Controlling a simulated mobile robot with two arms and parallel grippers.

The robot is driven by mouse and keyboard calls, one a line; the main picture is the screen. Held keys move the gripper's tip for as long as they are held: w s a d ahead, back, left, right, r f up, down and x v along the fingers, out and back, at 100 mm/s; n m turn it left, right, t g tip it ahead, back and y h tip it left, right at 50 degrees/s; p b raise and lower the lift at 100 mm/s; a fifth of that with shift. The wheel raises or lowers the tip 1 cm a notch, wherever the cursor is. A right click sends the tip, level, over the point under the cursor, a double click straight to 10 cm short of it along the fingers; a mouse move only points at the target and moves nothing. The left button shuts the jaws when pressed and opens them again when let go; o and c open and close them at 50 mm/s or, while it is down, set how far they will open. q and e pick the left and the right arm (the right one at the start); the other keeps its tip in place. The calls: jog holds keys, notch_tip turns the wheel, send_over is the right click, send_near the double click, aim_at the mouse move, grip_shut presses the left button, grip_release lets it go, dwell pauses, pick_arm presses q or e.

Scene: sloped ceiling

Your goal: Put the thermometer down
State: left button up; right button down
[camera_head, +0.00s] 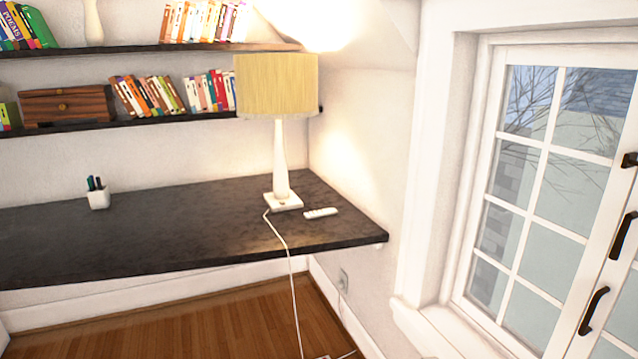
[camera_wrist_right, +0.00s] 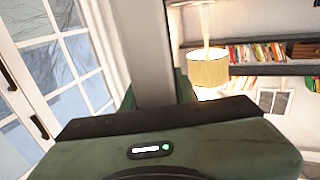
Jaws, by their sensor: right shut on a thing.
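In the right wrist view my right gripper (camera_wrist_right: 156,98) shows as a green body with a dark band. It is shut on a pale grey upright bar, which I take to be the thermometer (camera_wrist_right: 152,50). The bar runs up out of the top of the picture between green sides, so only part of it shows and its far end is cut off. Neither gripper shows in the head view, and the left gripper is in no frame.
The dark desk (camera_head: 150,225) is mostly bare. A lamp (camera_head: 280,160) and a white remote-like item (camera_head: 321,212) are at its right end, a pen cup (camera_head: 98,194) further left. The lamp cord (camera_head: 290,270) hangs off the front. A window (camera_head: 540,180) is at right.

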jog(key=s+f, duration=0.2)
jog(key=s, duration=0.5)
jog(key=shift+s+f, duration=0.25)
jog(key=shift+f, duration=0.15)
jog(key=shift+w+a, duration=0.1)
